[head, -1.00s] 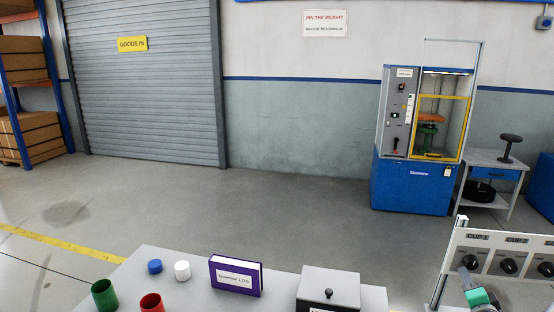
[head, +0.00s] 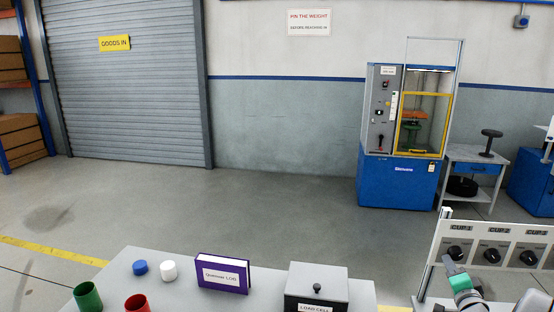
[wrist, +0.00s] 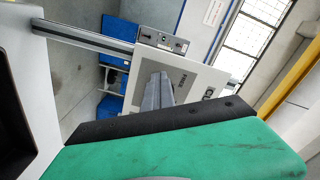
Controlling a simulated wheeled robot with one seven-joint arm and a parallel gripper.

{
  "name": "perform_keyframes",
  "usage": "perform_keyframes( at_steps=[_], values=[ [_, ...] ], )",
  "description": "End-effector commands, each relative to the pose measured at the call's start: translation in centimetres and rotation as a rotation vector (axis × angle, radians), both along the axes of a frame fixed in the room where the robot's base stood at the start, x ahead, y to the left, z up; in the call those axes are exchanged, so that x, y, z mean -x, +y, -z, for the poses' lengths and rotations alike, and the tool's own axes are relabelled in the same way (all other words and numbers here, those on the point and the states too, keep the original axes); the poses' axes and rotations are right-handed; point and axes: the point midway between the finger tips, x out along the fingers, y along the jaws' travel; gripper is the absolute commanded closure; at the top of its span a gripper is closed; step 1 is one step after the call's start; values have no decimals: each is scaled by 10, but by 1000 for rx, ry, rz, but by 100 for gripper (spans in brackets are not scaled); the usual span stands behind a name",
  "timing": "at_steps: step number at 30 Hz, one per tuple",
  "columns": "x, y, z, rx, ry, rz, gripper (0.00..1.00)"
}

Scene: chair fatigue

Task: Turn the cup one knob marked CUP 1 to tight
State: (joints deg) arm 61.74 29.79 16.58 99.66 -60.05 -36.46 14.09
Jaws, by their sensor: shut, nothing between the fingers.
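The CUP 1 knob (head: 456,253) is black and sits at the left end of a pale upright panel (head: 487,239), under its CUP 1 label. In the head view my gripper (head: 448,262) is just below and in front of this knob, its grey tips close to the knob's lower left. I cannot tell whether they touch. In the wrist view my gripper (wrist: 157,92) is shut and empty, pointing at the panel (wrist: 212,68). The fingers hide the knob there. The knob's setting is too small to read.
CUP 2 (head: 491,255) and CUP 3 (head: 529,258) knobs stand to the right on the panel. A metal post (head: 436,262) edges its left side. The grey table holds a purple log book (head: 222,273), a load cell box (head: 317,283), cups and caps.

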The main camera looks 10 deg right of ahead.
Motion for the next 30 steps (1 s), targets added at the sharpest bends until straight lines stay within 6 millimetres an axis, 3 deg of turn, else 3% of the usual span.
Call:
perform_keyframes(
  at_steps=[10,22,30],
  values=[
    [0,6,2,3,-3,3,100],
    [49,22,5,1,-1,3,100],
    [55,25,3,1,-1,0,100]
  ],
)
